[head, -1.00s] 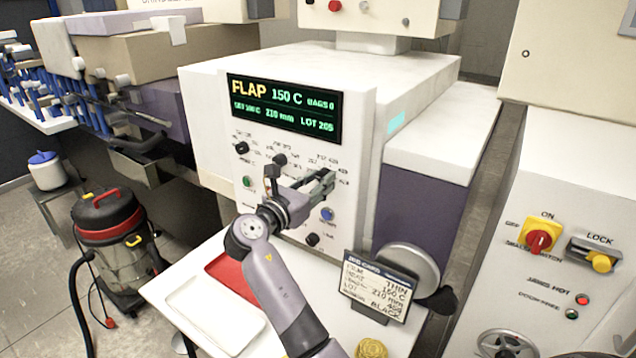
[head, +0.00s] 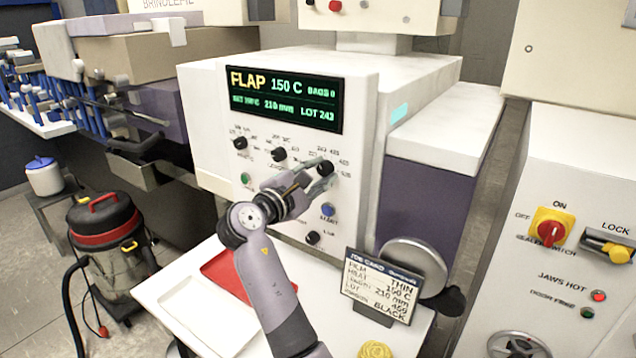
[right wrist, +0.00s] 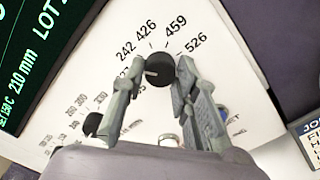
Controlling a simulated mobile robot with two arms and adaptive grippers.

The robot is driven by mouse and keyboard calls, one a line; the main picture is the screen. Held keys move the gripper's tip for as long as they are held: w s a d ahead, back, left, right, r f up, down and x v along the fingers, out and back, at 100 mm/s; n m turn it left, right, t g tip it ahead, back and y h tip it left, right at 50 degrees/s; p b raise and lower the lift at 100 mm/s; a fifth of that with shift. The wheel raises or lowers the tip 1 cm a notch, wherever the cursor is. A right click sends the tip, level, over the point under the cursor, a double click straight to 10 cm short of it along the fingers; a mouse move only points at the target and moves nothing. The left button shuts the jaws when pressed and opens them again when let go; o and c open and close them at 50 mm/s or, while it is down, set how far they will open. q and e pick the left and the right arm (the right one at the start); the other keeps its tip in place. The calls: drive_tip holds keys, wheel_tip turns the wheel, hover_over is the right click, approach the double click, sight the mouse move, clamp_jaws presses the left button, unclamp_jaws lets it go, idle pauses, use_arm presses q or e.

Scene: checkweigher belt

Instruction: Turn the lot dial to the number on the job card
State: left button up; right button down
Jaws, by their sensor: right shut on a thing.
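The lot dial (head: 326,168) is a round black knob on the white panel, and it also shows in the right wrist view (right wrist: 160,67). Its white mark points left in the right wrist view, where the printed numbers 242, 426, 459 and 526 fan around it. My right gripper (head: 319,171) is shut on the dial, with a finger on each side. The display (head: 285,100) shows a lot number that looks like 243 or 242. The job card (head: 382,287) stands below; its lot number looks like 459 but is blurred. My left gripper is not in view.
Other black knobs (head: 279,154) sit left of the dial. A blue button (head: 328,210) and another knob (head: 312,237) sit below it. A red tray (head: 226,272) and a white tray (head: 207,317) lie on the shelf under the panel.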

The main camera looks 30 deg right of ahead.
drive_tip(key=m+b, duration=0.2)
drive_tip(key=m, duration=0.1)
drive_tip(key=m+b, duration=0.1)
drive_tip(key=b, duration=0.1)
drive_tip(key=shift+f+m, duration=0.3)
drive_tip(key=shift+m, duration=0.1)
drive_tip(key=m+b, duration=0.9)
drive_tip(key=m, duration=0.1)
drive_tip(key=shift+m, duration=0.3)
drive_tip(key=shift+m+b, duration=1.25)
drive_tip(key=shift+m, duration=0.15)
drive_tip(key=c, duration=1.7)
unclamp_jaws()
drive_tip(key=o, duration=0.5)
drive_tip(key=shift+r, duration=0.2)
drive_tip(key=shift+c, duration=0.2)
drive_tip(key=shift+r, duration=0.15)
